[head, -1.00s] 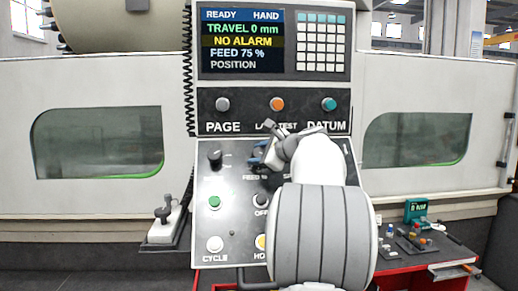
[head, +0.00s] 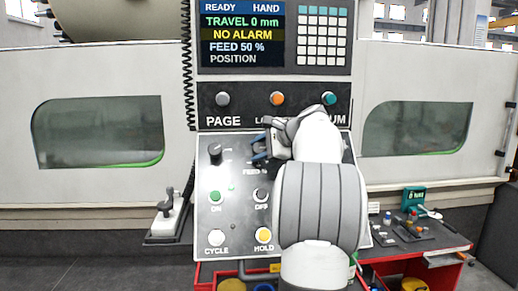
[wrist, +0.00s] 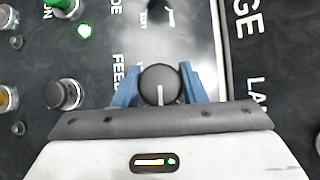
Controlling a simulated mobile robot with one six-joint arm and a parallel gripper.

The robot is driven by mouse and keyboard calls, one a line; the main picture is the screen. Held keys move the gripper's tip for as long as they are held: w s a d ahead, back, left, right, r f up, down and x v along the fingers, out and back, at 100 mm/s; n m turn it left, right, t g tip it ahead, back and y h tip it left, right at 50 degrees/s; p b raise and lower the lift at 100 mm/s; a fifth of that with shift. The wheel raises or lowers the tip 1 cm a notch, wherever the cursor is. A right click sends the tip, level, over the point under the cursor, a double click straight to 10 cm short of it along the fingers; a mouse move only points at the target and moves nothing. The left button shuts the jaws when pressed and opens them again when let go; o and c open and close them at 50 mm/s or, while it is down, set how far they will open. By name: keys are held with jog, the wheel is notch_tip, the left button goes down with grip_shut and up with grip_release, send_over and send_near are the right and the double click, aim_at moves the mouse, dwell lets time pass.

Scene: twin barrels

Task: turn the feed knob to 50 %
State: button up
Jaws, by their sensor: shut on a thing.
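The feed knob (wrist: 161,88) is a dark round knob with a white pointer line, seen in the wrist view beside the printed FEED label. My gripper (wrist: 160,86) has its two blue fingers on either side of the knob, shut on it. In the head view my gripper (head: 260,148) reaches the panel just above the FEED % label, and my arm and gripper hide the knob there. The screen (head: 242,38) reads FEED 50 %, TRAVEL 0 mm, NO ALARM and READY HAND.
Another dark knob (head: 215,151) is left of my gripper. A red cart (head: 440,270) with tools stands at right.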

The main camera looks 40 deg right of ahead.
jog(key=shift+f, duration=0.15)
jog(key=o, duration=1)
jog(key=shift+s, duration=0.1)
jog(key=b+v, duration=0.2)
jog(key=v, duration=0.6)
